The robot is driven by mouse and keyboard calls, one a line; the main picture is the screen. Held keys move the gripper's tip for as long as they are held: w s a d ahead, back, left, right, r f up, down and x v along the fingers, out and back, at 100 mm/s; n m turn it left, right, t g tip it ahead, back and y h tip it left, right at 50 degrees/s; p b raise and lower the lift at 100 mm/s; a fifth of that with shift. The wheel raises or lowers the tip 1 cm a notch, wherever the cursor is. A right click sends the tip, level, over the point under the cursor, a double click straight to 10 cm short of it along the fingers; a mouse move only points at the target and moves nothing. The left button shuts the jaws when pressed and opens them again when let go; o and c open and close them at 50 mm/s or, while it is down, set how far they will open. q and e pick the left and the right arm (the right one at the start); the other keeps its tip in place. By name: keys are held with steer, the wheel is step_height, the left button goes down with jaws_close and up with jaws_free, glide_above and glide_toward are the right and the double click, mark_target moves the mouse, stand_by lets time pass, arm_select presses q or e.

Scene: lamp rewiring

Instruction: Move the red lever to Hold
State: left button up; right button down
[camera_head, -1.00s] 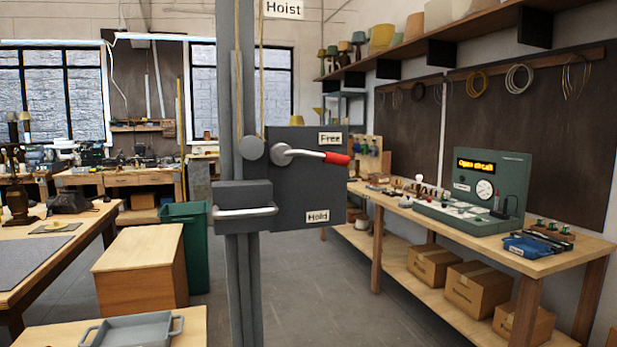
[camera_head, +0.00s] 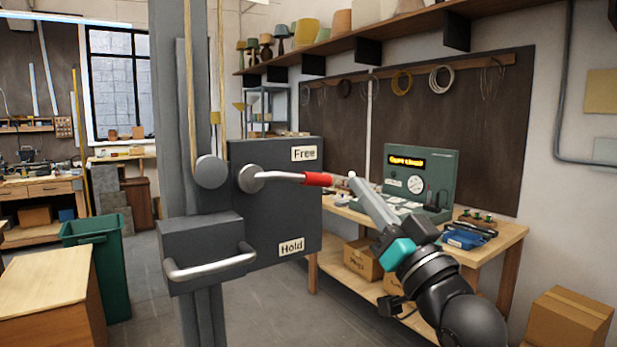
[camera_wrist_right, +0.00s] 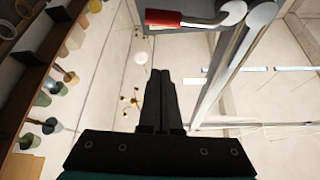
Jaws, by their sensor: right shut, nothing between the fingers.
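The lever has a silver shaft and a red grip (camera_head: 318,179). It points right from a round pivot on the dark hoist box (camera_head: 275,218), nearer the Free label (camera_head: 304,153) than the Hold label (camera_head: 291,247) below. My right gripper (camera_head: 352,176) is shut and empty, its tips just right of the red grip's end in the head view; contact cannot be told. In the right wrist view the red grip (camera_wrist_right: 177,18) shows at the top, beyond and apart from the shut fingertips (camera_wrist_right: 158,72). My left gripper is not in view.
A silver handle bar (camera_head: 212,264) sticks out from the post's lower box. A workbench (camera_head: 505,235) with a green tester (camera_head: 425,175) stands behind my right arm. A green bin (camera_head: 97,262) and wooden cabinet (camera_head: 48,310) are at the left. Open floor shows below the hoist box.

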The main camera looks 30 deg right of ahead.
step_height(320, 180, up, 5)
steer(key=p, duration=0.3)
glide_above(328, 176)
steer(key=s, duration=0.3)
steer(key=shift+w+a+f+b, duration=0.1)
steer(key=shift+a+f+b, duration=0.15)
steer(key=shift+f, duration=0.4)
steer(key=shift+w+a+f+b, duration=0.15)
steer(key=shift+a+f, duration=0.15)
steer(key=shift+f, duration=0.35)
steer(key=shift+w+a+f+b, duration=0.15)
steer(key=shift+a+f, duration=0.1)
steer(key=shift+f, duration=0.4)
